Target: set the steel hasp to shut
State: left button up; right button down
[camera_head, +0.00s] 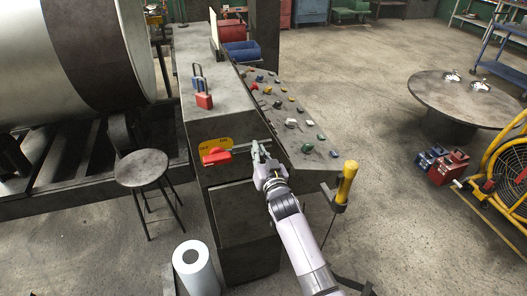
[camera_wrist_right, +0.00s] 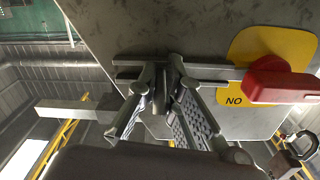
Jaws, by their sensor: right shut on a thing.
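The steel hasp (camera_wrist_right: 205,70) is a grey metal bar on the dark cabinet face, running toward a red handle (camera_wrist_right: 275,82) in the right wrist view. My right gripper (camera_wrist_right: 165,108) is at the hasp, its two fingers closed on a dark grey part of it; the fingers hide much of that part. In the head view my right gripper (camera_head: 260,152) is at the cabinet's front, just right of the red handle (camera_head: 216,157) and its yellow plate (camera_head: 213,145). My left gripper is not in view.
A sloped panel of coloured knobs (camera_head: 290,122) lies right of the gripper. Two padlocks, one red (camera_head: 204,101), stand on the cabinet top (camera_head: 192,60). A yellow-handled tool (camera_head: 347,182) is right of my arm.

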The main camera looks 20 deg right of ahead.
jog(key=c, duration=2.1)
grip_release()
jog(key=shift+a, duration=0.2)
jog(key=o, duration=0.4)
jog(key=shift+a, duration=0.15)
jog(key=shift+s+d, duration=0.2)
jog(key=s, duration=1.1)
jog(key=shift+s, duration=0.35)
jog(key=shift+d, duration=0.1)
